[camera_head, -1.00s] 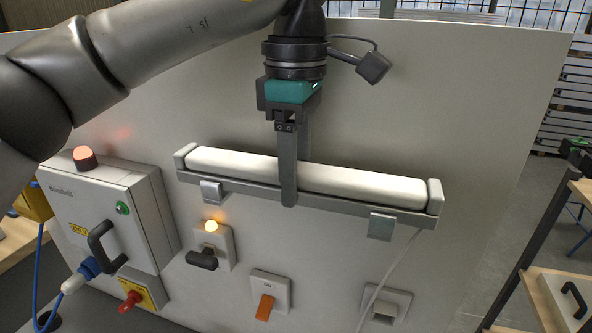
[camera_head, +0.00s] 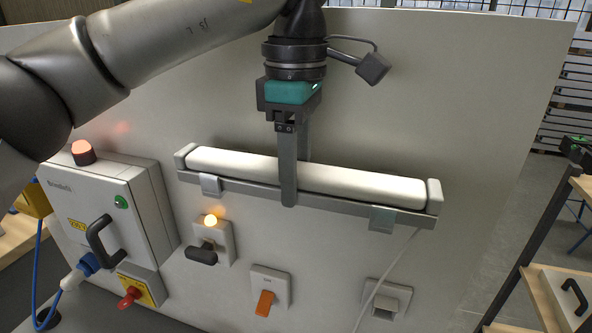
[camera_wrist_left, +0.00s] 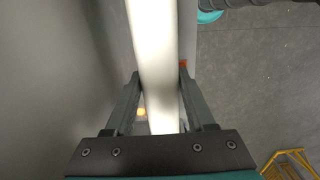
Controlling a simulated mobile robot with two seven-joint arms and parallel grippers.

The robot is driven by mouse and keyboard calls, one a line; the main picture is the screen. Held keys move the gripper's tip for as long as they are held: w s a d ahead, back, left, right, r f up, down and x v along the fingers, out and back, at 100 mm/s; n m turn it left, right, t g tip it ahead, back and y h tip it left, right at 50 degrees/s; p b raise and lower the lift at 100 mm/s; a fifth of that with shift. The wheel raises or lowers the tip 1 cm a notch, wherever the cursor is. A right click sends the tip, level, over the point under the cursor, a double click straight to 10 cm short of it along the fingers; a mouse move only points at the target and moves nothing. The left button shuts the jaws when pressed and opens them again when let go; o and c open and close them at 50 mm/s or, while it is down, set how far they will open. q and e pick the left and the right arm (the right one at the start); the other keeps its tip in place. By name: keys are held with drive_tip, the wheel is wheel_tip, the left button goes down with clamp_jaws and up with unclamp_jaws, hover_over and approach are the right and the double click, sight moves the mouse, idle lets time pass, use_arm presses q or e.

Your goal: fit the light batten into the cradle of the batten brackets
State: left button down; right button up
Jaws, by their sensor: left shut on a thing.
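The light batten (camera_head: 350,183) is a long white tube on a grey rail with end caps, in front of the white wall panel. It slants down slightly to the right. My left gripper (camera_head: 290,185) is shut on it near its middle, coming from above. In the left wrist view the batten (camera_wrist_left: 155,60) runs between the two fingers (camera_wrist_left: 158,85). Two small grey batten brackets, one at left (camera_head: 210,185) and one at right (camera_head: 381,219), show at the batten's lower edge. Whether the batten rests in their cradles cannot be told. My right gripper is out of view.
A grey control box (camera_head: 105,210) with a red-orange lamp stands at left. Below the batten are a lit switch (camera_head: 212,243), an orange rocker switch (camera_head: 268,288) and a socket (camera_head: 388,298). A white cable hangs from the batten's right end. A shelf stands at right.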

use_arm(q)
drive_tip(key=shift+f, duration=0.15)
drive_tip(key=shift+c, duration=0.8)
unclamp_jaws()
wheel_tip(320, 180, up, 6)
drive_tip(key=shift+r, duration=0.25)
wheel_tip(320, 180, up, 9)
drive_tip(key=p, duration=0.2)
drive_tip(key=shift+p, duration=0.3)
drive_tip(key=shift+f, duration=0.1)
